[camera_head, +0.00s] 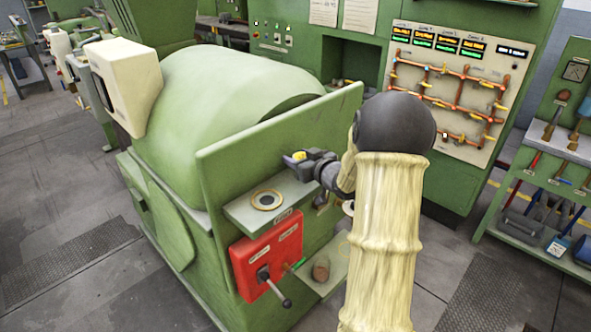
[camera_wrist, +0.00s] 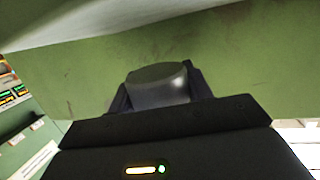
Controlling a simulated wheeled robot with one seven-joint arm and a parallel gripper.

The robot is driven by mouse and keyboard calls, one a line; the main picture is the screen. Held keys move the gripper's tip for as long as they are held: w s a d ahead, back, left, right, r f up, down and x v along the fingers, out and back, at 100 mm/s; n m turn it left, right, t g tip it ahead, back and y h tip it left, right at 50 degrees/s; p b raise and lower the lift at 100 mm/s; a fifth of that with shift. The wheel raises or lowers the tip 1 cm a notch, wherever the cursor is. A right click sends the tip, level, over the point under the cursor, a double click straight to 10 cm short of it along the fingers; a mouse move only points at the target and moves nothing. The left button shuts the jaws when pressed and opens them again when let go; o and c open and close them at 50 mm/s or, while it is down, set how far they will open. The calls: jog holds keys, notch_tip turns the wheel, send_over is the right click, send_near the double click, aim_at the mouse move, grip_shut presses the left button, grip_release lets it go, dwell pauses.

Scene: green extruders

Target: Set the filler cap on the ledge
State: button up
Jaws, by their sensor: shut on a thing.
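My gripper (camera_head: 298,160) is in front of the green upright panel of the machine, above the upper green ledge (camera_head: 240,213). It is shut on a dark grey, rounded piece, which I take to be the filler cap (camera_wrist: 158,80); it sits between the fingers in the wrist view. In the head view a small yellow patch shows at the fingertips, and the rest of the piece is hard to make out. A dark round opening with a pale gold ring (camera_head: 267,199) is on the upper ledge. A lower green ledge (camera_head: 336,262) is partly hidden by my arm.
A red box (camera_head: 262,255) with a black-knobbed lever is below the upper ledge. A brown cylinder (camera_head: 321,268) stands on the lower ledge. The green panel (camera_head: 225,165) rises close behind my gripper. A tool rack (camera_head: 545,150) is at the right.

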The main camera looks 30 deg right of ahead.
jog(key=shift+f+p, duration=0.35)
jog(key=shift+f, duration=1.6)
jog(key=shift+f, duration=0.2)
jog(key=o, duration=1.1)
jog(key=shift+c, duration=0.2)
jog(key=shift+r, duration=0.1)
